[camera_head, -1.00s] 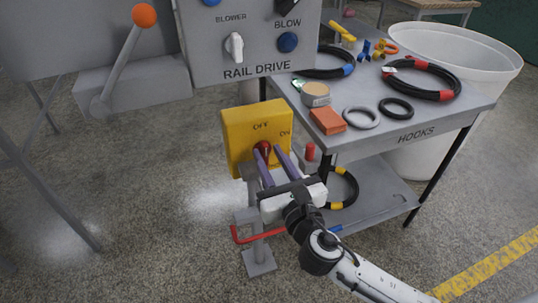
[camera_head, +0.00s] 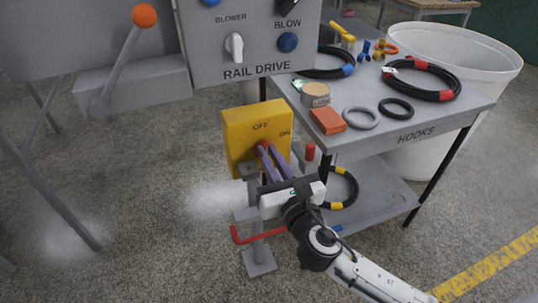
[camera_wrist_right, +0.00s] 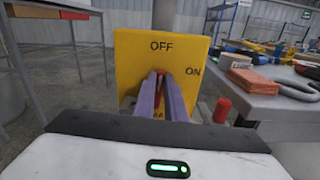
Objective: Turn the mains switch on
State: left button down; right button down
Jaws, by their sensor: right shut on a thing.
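The mains switch is a yellow box (camera_head: 240,130) on a grey post, marked OFF at its top and ON at its right. The box also fills the middle of the right wrist view (camera_wrist_right: 135,75). My right gripper (camera_head: 267,149) reaches it from the front, its two purple fingers shut on the red handle (camera_wrist_right: 161,98). The fingers hide most of the handle, so I cannot tell its exact angle. In the right wrist view, the fingertips (camera_wrist_right: 161,76) lie below the OFF mark. My left gripper is not in view.
A red-topped grey post (camera_head: 310,153) stands close to the right of the fingers. The grey hooks table (camera_head: 445,115), with hoses and small parts, is behind it to the right. The rail drive panel (camera_head: 208,60) hangs above. A red bar (camera_head: 240,238) is low on the switch post.

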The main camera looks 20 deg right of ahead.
jog(key=shift+d+f+m, duration=0.1)
jog(key=shift+d+m, duration=0.1)
jog(key=shift+m, duration=1.15)
jog(key=shift+d+f+m, duration=0.1)
jog(key=shift+d+m, duration=0.15)
jog(key=shift+m, duration=1.05)
jog(key=shift+d+f+m, duration=0.1)
jog(key=shift+d+m, duration=0.1)
jog(key=shift+m, duration=1.15)
jog(key=shift+b, duration=0.3)
jog(key=c, duration=1.8)
grip_release()
jog(key=s, duration=1)
jog(key=shift+s+d+b, duration=0.15)
jog(key=shift+d+b, duration=0.05)
jog(key=shift+b, duration=0.25)
